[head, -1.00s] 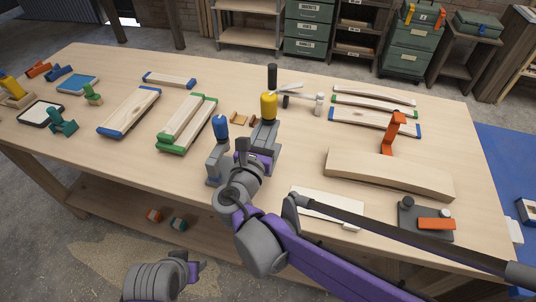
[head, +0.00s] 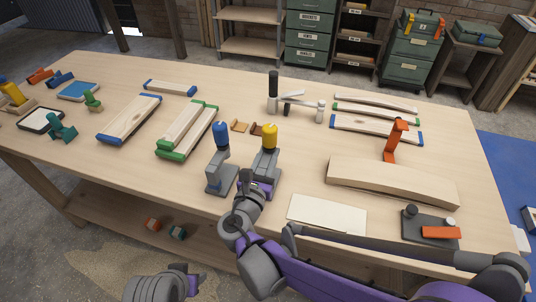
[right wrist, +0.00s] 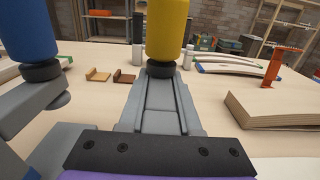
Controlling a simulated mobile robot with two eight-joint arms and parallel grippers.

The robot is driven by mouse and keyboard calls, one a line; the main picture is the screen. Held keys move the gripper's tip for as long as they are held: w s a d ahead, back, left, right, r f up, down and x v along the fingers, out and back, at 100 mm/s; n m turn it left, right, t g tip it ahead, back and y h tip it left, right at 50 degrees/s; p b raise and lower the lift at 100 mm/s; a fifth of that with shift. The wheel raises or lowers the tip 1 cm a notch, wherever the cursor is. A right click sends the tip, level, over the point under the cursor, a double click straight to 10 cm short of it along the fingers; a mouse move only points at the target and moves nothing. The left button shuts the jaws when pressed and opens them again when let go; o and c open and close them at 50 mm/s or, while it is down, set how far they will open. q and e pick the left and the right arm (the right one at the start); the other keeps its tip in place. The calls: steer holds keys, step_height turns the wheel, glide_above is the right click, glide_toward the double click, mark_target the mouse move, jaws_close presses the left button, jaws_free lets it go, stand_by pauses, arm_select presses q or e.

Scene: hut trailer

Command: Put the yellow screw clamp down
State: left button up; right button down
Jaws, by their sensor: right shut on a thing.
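The yellow screw clamp (head: 269,138) stands upright near the front edge of the table, with a yellow handle over a grey body. My right gripper (head: 266,186) is shut on its lower grey part. In the right wrist view its yellow handle (right wrist: 167,30) rises in front of the jaw bar. The clamp's foot is mostly hidden by my gripper, so I cannot tell whether it touches the table. My left arm shows only partly at the bottom of the head view, and its fingers cannot be made out.
A blue-handled clamp (head: 221,140) stands close to the left. Two small brown blocks (head: 240,126) lie behind. A pale flat board (head: 327,215) and a thick curved wooden piece (head: 392,183) lie to the right. A grey toggle clamp (head: 296,104) stands further back.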

steer(key=c, duration=0.6)
jaws_free()
steer(key=shift+s+r, duration=0.1)
steer(key=shift+r, duration=0.05)
steer(key=v, duration=1.2)
